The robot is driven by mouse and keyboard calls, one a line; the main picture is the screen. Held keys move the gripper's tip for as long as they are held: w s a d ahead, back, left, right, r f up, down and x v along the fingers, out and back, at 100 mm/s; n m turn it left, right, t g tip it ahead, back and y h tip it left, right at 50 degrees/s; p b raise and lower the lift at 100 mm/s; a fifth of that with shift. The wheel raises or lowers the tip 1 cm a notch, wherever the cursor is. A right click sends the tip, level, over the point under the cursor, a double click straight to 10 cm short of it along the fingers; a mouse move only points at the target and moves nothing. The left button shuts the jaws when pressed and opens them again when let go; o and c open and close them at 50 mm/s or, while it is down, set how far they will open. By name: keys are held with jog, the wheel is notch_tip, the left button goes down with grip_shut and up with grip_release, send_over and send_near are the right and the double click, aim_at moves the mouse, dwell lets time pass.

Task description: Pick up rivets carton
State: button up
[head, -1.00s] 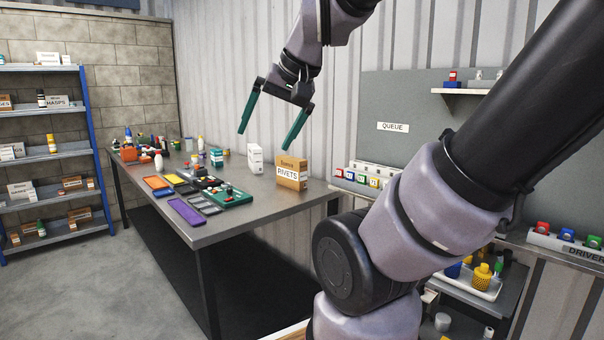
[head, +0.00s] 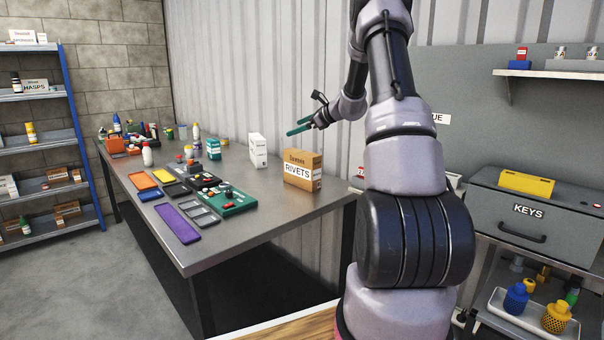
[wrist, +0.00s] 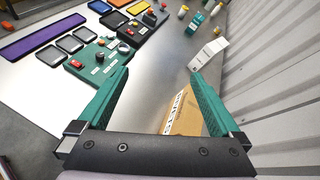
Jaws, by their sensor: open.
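The rivets carton (head: 302,170) is a brown box with a white label reading RIVETS. It stands upright near the right end of the steel workbench, by the corrugated wall. My gripper (head: 291,128) has teal fingers, is open and empty, and hangs above the carton in the head view. In the wrist view the carton (wrist: 184,114) shows low, right of centre, beside the right finger and partly hidden by the gripper body. My gripper's fingers (wrist: 160,82) are spread wide, with bench top showing between them.
A white carton (head: 258,150) stands left of the rivets carton. The corrugated wall is close behind. A KEYS cabinet (head: 532,215) is at right.

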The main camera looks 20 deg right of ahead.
aim_at(304, 153)
jog(key=w+d+f+m+t, duration=0.1)
jog(key=w+d+f+m, duration=0.1)
jog(key=w+d+f, duration=0.1)
jog(key=w+d+f+m+t+h, duration=0.1)
jog(key=w+d+f+m, duration=0.1)
jog(key=f, duration=0.4)
jog(key=w+d+f+m+h, duration=0.1)
jog(key=w+d+f+m, duration=0.1)
jog(key=w+d+f, duration=0.2)
jog(key=shift+w+d+f+m+t, duration=0.3)
jog(key=shift+w+d+t, duration=0.15)
jog(key=shift+d, duration=0.25)
jog(key=x, duration=0.5)
jog(key=shift+w+f, duration=0.1)
jog(key=shift+w, duration=0.3)
grip_shut()
